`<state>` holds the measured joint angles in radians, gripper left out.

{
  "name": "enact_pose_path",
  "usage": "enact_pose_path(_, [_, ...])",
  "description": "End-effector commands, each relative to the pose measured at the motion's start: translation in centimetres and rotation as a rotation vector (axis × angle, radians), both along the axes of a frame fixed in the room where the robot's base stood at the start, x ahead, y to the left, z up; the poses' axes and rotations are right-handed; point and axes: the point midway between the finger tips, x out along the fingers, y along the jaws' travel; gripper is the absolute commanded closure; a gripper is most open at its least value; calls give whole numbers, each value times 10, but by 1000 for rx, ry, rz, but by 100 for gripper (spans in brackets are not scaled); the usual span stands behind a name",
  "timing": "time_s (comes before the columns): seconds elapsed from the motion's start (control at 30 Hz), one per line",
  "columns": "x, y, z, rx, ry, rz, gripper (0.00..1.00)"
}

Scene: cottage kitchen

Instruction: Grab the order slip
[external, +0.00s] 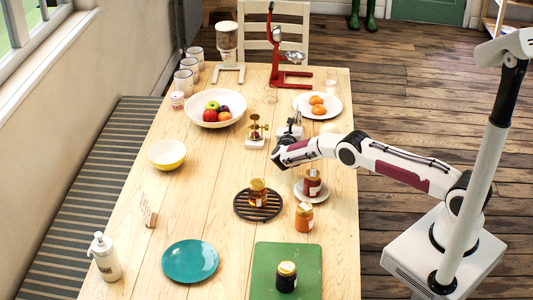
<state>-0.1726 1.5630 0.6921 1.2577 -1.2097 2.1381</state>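A small pale upright card with a tan edge (148,212) stands near the left edge of the table, between the yellow bowl and the teal plate. It looks like the order slip, but its print is too small to read. My gripper (281,158) is over the middle right of the table, well to the right of the card and farther back. Its dark fingers point left and down. They are too small to show whether they are open or shut, and I see nothing clearly held in them.
A yellow bowl (167,154) is behind the card, a teal plate (190,261) in front, and a white pump bottle (105,257) at front left. A jar on a dark slatted trivet (244,207), a jar on a saucer (312,196) and an orange jar (304,218) stand near my arm.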

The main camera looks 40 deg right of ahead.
Motion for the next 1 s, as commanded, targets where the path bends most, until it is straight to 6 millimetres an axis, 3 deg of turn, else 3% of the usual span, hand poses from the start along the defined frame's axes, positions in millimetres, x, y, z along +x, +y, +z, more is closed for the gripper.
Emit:
enact_pose_path(0.47, [0, 0, 8, 0, 0, 0, 100])
enact_pose_path(1.0, [0, 0, 65, 0, -2, 0, 100])
